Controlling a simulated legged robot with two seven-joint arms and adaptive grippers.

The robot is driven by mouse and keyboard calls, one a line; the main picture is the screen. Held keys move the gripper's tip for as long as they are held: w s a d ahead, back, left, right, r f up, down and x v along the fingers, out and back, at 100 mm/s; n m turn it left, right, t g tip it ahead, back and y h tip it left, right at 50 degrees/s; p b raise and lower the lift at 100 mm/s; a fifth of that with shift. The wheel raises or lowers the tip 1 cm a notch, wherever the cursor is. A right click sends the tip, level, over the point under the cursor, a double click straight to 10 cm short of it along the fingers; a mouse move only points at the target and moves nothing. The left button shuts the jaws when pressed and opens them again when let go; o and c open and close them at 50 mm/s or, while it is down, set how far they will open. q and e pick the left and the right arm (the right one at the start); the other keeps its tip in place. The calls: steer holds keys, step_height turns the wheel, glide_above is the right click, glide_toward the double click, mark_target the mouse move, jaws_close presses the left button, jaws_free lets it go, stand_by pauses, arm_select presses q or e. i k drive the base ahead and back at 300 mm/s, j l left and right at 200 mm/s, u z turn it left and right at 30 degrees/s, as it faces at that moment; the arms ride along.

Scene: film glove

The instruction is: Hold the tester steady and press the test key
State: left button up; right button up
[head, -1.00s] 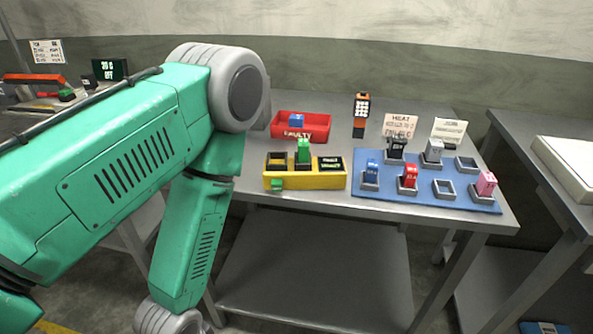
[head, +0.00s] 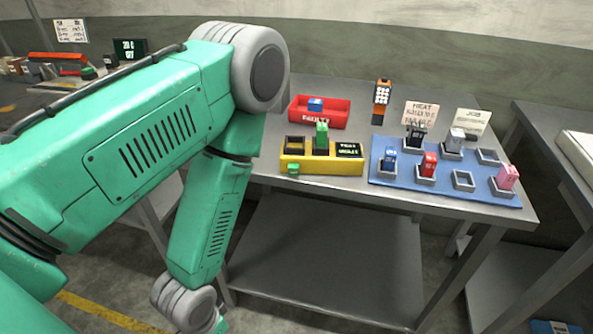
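The yellow tester (head: 322,167) stands near the front left of the grey table. A green block (head: 321,135) sits upright in its middle. An empty dark socket (head: 295,144) is at its left and a dark display (head: 348,150) at its right. A small green key (head: 293,169) sticks out at its front left. My green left arm reaches in from the left and bends down in front of the table, well apart from the tester. Its gripper is below the picture's edge. My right arm and gripper do not show.
A red bin (head: 319,113) holding a blue block stands behind the tester. A blue board (head: 440,187) at right has several sockets with coloured blocks. An orange handheld device (head: 381,101) and two signs stand at the back. Another table (head: 540,125) is at right.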

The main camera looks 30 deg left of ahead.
mark_target(294, 168)
steer(key=u, duration=0.7)
